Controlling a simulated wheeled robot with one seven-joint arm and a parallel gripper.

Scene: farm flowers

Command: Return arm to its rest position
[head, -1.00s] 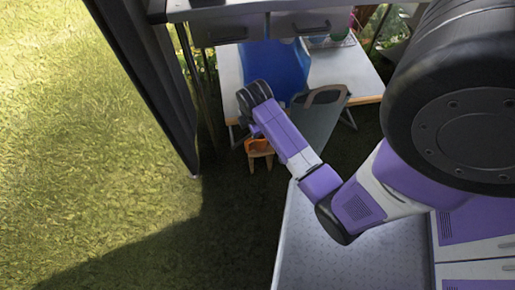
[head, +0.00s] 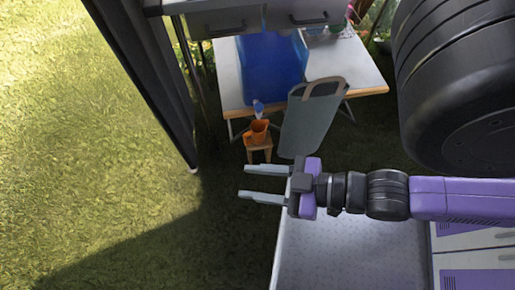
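My gripper (head: 264,182) is at the centre of the head view, pointing left. Its two grey fingers are spread apart and nothing is between them. My purple and black arm (head: 455,196) stretches in from the right, roughly level across the picture, above the edge of my own grey base deck. The gripper is apart from the things behind it.
A grey-green bag with a handle (head: 312,120) leans by the white table (head: 350,70). Grass (head: 90,190) at left is open.

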